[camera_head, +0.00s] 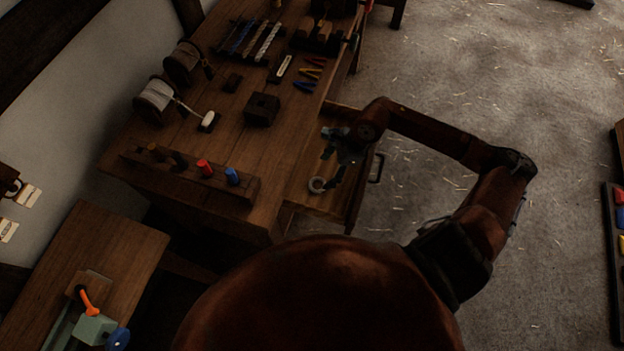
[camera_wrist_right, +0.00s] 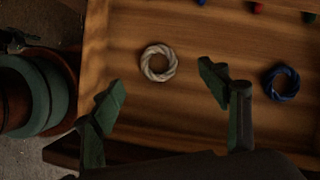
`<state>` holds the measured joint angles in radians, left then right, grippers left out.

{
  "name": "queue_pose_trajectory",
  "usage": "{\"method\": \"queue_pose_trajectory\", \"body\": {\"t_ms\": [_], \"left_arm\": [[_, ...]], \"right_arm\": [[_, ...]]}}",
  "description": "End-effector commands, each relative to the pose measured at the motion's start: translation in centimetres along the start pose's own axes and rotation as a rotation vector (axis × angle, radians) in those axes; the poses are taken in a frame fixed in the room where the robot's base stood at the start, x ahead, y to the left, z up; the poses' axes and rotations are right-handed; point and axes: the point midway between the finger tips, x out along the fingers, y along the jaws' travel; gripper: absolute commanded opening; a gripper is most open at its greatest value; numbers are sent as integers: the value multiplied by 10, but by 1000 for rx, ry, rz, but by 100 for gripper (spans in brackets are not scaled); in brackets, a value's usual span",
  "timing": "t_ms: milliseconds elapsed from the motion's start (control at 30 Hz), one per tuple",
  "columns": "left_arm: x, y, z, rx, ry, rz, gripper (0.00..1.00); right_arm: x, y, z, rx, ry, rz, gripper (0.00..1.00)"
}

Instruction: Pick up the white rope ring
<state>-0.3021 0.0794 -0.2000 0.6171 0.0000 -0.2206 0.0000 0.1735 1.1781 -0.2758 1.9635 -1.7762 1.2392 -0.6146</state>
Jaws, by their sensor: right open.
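The white rope ring (camera_wrist_right: 158,63) lies flat on the wooden floor of an open drawer (camera_wrist_right: 190,125). It also shows in the head view (camera_head: 317,185), near the drawer's front left part. My right gripper (camera_wrist_right: 165,85) is open and empty above the drawer, its fingertips spread to either side just short of the white ring in the wrist view. In the head view my right gripper (camera_head: 333,166) is small and dark, close to the ring. A blue rope ring (camera_wrist_right: 281,82) lies to the right of the white one. My left gripper does not show.
The drawer extends from a wooden bench (camera_head: 225,140) holding spools (camera_head: 158,97), a peg rack (camera_head: 190,175) with red and blue pegs, and a dark block (camera_head: 262,109). Small red and blue pieces (camera_wrist_right: 256,7) lie farther in the drawer. Open floor lies to the right.

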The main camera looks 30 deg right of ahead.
Motion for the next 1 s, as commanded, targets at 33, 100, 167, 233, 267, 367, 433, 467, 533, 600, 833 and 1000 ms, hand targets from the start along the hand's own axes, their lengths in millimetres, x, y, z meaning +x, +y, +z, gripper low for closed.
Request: {"method": "queue_pose_trajectory", "body": {"t_ms": [33,100,167,233,267,367,433,467,533,600,833,1000], "left_arm": [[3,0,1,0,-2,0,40],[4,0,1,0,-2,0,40],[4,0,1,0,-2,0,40],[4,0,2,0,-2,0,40],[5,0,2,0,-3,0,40],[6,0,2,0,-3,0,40],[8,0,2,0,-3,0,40],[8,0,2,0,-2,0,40],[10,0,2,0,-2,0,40],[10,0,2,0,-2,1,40],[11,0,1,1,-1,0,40],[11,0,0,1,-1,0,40]], "right_arm": [[6,0,-1,1,0,2,69],[12,0,-1,1,0,1,69],[18,0,-1,1,-1,2,69],[25,1,-1,1,-1,1,69],[28,1,-2,1,-1,1,69],[39,3,-4,2,-2,3,69],[50,4,-7,2,-2,3,69],[55,5,-8,2,-3,4,69],[64,5,-8,1,-3,2,69],[72,5,-8,1,-3,1,69],[78,5,-9,0,-1,0,69],[78,5,-9,0,0,0,64]]}}
